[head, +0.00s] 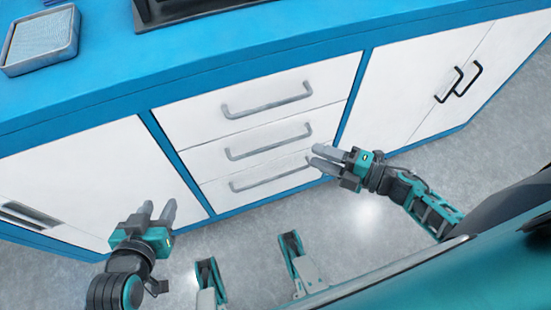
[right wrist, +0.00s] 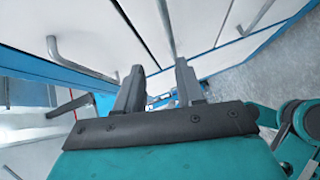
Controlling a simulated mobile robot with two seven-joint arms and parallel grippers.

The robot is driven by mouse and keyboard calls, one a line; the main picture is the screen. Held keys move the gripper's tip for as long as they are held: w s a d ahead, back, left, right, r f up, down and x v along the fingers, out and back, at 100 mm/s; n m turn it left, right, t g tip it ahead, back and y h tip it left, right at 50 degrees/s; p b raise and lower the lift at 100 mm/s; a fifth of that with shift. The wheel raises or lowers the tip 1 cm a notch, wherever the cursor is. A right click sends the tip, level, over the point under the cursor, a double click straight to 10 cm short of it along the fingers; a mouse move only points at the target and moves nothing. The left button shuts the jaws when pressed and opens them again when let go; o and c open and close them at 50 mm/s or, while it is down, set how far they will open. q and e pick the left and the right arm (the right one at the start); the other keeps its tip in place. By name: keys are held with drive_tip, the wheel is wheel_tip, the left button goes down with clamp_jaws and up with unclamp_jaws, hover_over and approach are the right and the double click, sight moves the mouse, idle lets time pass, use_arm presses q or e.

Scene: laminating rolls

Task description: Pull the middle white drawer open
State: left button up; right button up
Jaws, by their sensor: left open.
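The middle white drawer (head: 209,159) is shut, flush between the top and bottom drawers. Its grey bar handle (head: 268,142) runs across its front. My right gripper (head: 315,156) is open and empty. In the head view its fingertips show near the right ends of the middle and bottom handles, not around either. In the right wrist view its fingers (right wrist: 159,68) stand apart, with grey handle bars beyond; I cannot tell which drawers these belong to. My left gripper (head: 159,205) is open and empty, lower left of the drawers, fingers pointing up in the picture.
The top drawer handle (head: 267,104) and bottom drawer handle (head: 269,176) lie close above and below. A cabinet with black handles (head: 461,80) stands at right. The blue counter (head: 210,50) carries a grey tray (head: 42,40). Grey floor (head: 365,222) is open before the cabinet.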

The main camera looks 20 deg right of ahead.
drive_tip(key=w+a+f+n+g+b, duration=0.1)
drive_tip(key=w+a+f+b, duration=0.1)
drive_tip(key=w+a, duration=0.5)
drive_tip(key=shift+w+a+f+n+y, duration=0.3)
drive_tip(key=shift+w+a+f, duration=0.1)
drive_tip(key=shift+a+f, duration=0.3)
drive_tip(key=shift+r, duration=0.1)
drive_tip(key=shift+c, duration=0.4)
clamp_jaws()
